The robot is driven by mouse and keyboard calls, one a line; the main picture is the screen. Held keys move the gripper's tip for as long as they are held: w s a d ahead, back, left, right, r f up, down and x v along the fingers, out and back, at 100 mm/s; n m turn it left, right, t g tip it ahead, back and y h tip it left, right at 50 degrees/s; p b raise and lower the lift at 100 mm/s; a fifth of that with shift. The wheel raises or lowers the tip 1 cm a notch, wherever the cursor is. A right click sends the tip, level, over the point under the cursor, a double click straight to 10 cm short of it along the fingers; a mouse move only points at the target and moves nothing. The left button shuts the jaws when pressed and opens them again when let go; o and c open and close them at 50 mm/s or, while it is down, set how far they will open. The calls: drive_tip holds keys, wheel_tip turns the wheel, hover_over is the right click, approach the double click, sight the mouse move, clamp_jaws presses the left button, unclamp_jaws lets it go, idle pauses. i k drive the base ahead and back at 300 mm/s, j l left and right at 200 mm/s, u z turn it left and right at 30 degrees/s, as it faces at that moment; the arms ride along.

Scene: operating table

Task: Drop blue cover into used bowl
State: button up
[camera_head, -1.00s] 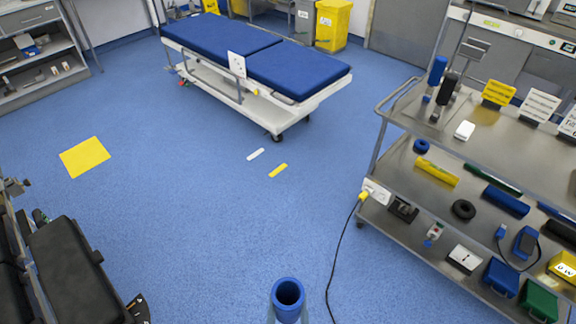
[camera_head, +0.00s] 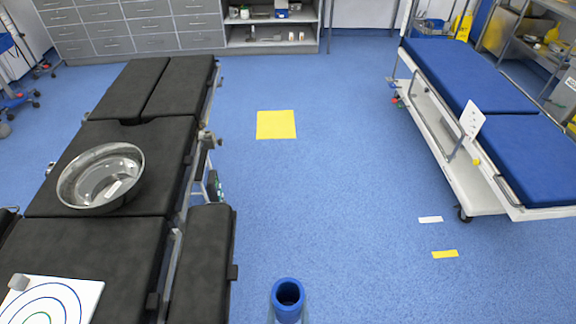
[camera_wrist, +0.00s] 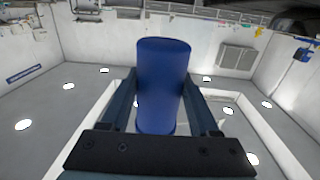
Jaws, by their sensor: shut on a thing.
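The blue cover (camera_wrist: 162,80), a hollow blue cylinder, stands between the two fingers of my gripper (camera_wrist: 160,105) in the wrist view. My gripper is shut on it. In the head view the cover's round open end (camera_head: 288,297) shows at the bottom centre, above the floor. A shiny metal bowl (camera_head: 72,190) sits on the black operating table (camera_head: 150,150) at the left. Something small and pale shows inside it. The cover is apart from the bowl, to its right and nearer in the picture. No label reading "used" can be made out.
A white board with coloured rings (camera_head: 85,290) lies on the table at lower left. A black side section (camera_head: 205,265) of the table juts toward the floor's middle. A blue-topped stretcher (camera_head: 460,75) stands at right. The blue floor (camera_head: 340,180) between is clear, with flat yellow markings.

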sight(116, 192)
drive_tip(key=i+l+u, duration=0.1)
drive_tip(key=i+u, duration=0.2)
drive_tip(key=u, duration=0.2)
drive_tip(key=i+l+u, duration=0.2)
drive_tip(key=u, duration=0.3)
drive_tip(key=i+l+u, duration=0.3)
drive_tip(key=u, duration=0.15)
drive_tip(key=i+l+u, duration=0.2)
drive_tip(key=i, duration=0.2)
drive_tip(key=i+l+u, duration=0.25)
drive_tip(key=i+l, duration=0.05)
drive_tip(key=i, duration=0.1)
